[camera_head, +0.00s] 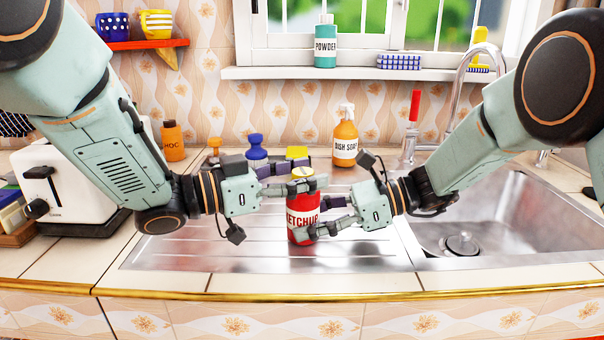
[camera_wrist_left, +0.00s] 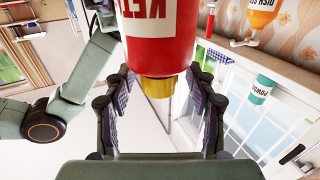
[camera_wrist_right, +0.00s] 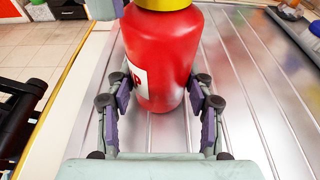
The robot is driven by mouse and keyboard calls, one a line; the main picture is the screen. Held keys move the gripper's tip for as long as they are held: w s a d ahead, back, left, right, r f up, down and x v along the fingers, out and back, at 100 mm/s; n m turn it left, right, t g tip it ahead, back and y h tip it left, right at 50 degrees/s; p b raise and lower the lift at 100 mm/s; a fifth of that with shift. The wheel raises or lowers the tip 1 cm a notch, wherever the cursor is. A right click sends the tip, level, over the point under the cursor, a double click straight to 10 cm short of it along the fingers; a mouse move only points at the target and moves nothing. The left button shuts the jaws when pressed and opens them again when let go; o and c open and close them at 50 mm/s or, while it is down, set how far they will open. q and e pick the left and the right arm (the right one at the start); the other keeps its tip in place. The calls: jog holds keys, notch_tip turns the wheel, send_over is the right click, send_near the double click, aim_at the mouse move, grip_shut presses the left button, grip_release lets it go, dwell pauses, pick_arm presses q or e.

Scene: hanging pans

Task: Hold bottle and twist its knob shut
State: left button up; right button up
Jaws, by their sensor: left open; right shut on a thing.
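The red ketchup bottle (camera_head: 301,222) stands upright on the ribbed steel drainboard. Its yellow knob (camera_head: 303,172) is on top and also shows in the left wrist view (camera_wrist_left: 157,88). My left gripper (camera_head: 312,183) is at knob height, open, with a finger on either side of the knob and gaps visible in the left wrist view. My right gripper (camera_head: 325,222) is shut on the bottle's lower body. The right wrist view shows its fingers on both sides of the red body (camera_wrist_right: 165,55). The fingers partly hide the label.
The sink basin (camera_head: 500,215) lies to the right, with a tap behind. An orange dish soap bottle (camera_head: 346,140), a blue bottle (camera_head: 256,148) and a yellow item (camera_head: 297,153) stand behind. A white toaster (camera_head: 75,190) is at the left. The drainboard front is clear.

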pick_arm(q)
jog(key=shift+c, duration=0.3)
grip_shut()
jog(key=shift+r+m+g, duration=0.1)
jog(key=shift+m+g, duration=0.2)
jog(key=m+g, duration=0.1)
jog(key=g, duration=0.1)
jog(key=m+g+h, duration=0.1)
jog(key=g, duration=0.1)
jog(key=shift+w+a+m, duration=0.1)
jog(key=shift+w+m, duration=0.05)
jog(key=shift+m, duration=0.25)
jog(key=shift+m+g+h, duration=0.3)
jog(key=shift+m+g, duration=0.5)
jog(key=shift+g, duration=0.6)
jog(key=shift+o, duration=0.3)
grip_release()
